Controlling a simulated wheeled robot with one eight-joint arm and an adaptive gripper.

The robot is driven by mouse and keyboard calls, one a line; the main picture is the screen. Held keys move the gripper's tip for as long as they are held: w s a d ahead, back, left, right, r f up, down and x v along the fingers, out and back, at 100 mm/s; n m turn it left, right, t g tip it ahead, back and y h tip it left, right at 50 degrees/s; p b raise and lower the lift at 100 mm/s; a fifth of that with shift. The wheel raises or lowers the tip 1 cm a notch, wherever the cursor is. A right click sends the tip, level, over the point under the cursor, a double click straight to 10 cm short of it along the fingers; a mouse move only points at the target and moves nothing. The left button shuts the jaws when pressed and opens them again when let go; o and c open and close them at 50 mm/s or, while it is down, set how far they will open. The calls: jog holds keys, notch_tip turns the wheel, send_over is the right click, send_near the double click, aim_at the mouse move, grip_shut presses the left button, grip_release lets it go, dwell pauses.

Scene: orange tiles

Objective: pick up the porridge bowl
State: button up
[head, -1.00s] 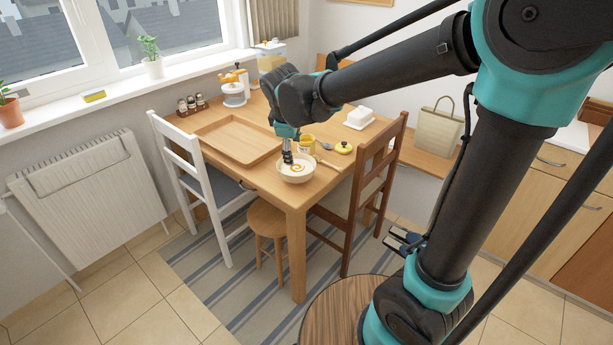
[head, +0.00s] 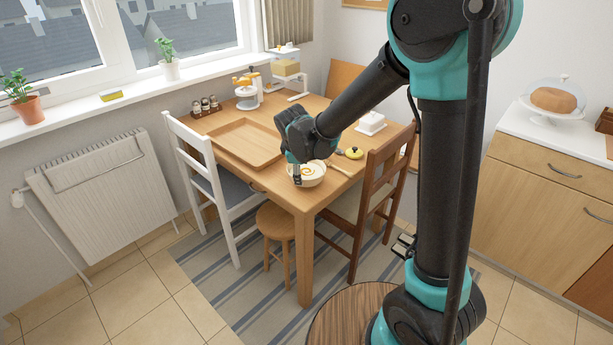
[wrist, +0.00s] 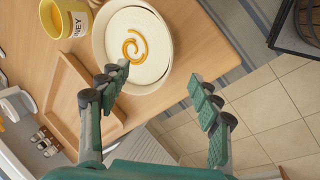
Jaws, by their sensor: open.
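The porridge bowl (head: 312,175) is white, with pale porridge and an amber swirl on top. It stands near the front corner of the wooden table (head: 282,194). In the wrist view the bowl (wrist: 108,48) lies just beyond my gripper (wrist: 160,92). My gripper is open and empty, its two padded fingers spread wide. The left finger overlaps the bowl's lower rim in that view; the right finger is over the floor past the table edge. In the head view my gripper (head: 297,174) is at the bowl's left rim. I cannot tell whether it touches.
A brown chair (head: 374,185), a white chair (head: 205,170) and a stool (head: 274,222) surround the table.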

aim_at(306, 175)
jog(key=shift+x, duration=2.65)
jog(key=shift+d, duration=0.1)
jog(key=shift+c, duration=0.6)
grip_shut()
